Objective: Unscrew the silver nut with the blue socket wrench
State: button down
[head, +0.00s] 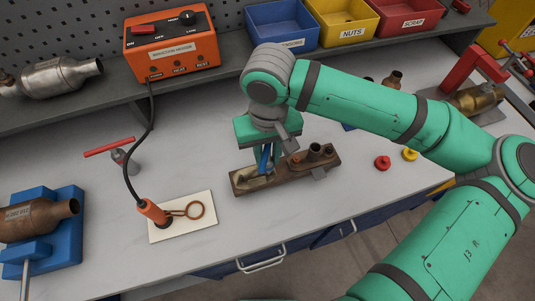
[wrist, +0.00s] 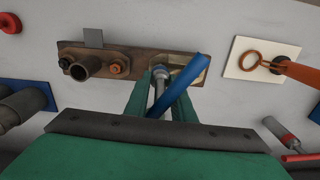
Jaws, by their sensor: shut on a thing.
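My gripper (head: 264,160) points down over the left part of a rusty brown flange block (head: 268,180). It is shut on the blue socket wrench (head: 265,158), whose blue handle also shows in the wrist view (wrist: 190,72), slanting up to the right between the green fingers. The wrench's silver shaft and socket end (wrist: 160,76) stand at the block, over its pale plate area. The silver nut is not clearly seen; the socket end and fingers cover that spot. I cannot tell whether the socket sits on it.
The block bears rusty orange nuts (wrist: 117,67) and a pipe stub (wrist: 84,66). An orange induction heater coil (head: 195,211) lies on a white pad to the left. A yellow NUTS bin (head: 346,33) and red SCRAP bin (head: 404,23) stand at the back.

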jog(key=shift+f, duration=1.1)
dwell(0.6)
dwell(0.4)
jog(key=n, duration=0.5)
jog(key=shift+n, duration=0.3)
jog(key=n, duration=0.5)
jog(key=shift+n, duration=0.4)
jog(key=shift+d, duration=0.15)
